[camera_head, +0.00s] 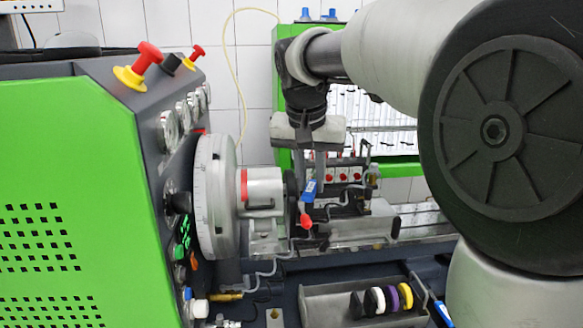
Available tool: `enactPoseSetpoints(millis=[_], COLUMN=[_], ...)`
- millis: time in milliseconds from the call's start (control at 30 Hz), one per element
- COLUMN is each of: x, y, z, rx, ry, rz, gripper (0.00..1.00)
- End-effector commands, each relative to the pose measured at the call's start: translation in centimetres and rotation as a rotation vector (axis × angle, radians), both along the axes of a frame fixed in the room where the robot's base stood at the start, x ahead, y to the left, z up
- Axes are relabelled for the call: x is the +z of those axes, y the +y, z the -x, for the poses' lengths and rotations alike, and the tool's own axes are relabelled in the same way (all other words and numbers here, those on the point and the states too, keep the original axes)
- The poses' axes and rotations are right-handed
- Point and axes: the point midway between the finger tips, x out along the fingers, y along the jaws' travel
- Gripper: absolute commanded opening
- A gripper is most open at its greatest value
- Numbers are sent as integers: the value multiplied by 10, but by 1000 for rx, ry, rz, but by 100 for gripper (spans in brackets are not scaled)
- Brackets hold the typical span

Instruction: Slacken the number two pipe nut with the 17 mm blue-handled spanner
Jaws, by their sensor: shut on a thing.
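My gripper (319,168) points down in the middle of the view, just right of the grey coupling of the testbench. It is shut on a blue-handled spanner (309,190), whose blue part with a pale label shows just below the fingers. The spanner's jaw end and size marking cannot be made out. The pump (343,198) is directly behind and below the gripper, with several red-and-white fittings along its top. The number two pipe nut cannot be told apart at this size, nor whether the spanner touches it.
The large graduated flywheel (214,195) and green console (70,190) stand at left. A grey tray (325,307) at the front holds several coloured rings (391,298); another blue-handled tool (441,311) lies at its right. My arm covers the right side.

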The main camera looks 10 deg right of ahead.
Motion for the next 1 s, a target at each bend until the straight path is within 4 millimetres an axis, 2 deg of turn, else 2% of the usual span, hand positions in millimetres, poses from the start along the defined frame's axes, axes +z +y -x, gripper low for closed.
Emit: enactPoseSetpoints(millis=[167, 600, 1000], x=[1, -2, -4], y=[-2, -16, -18], z=[-6, -42, -47], rx=[0, 0, 1], ry=[0, 0, -1], rz=[0, -1, 0], gripper=[0, 0, 0])
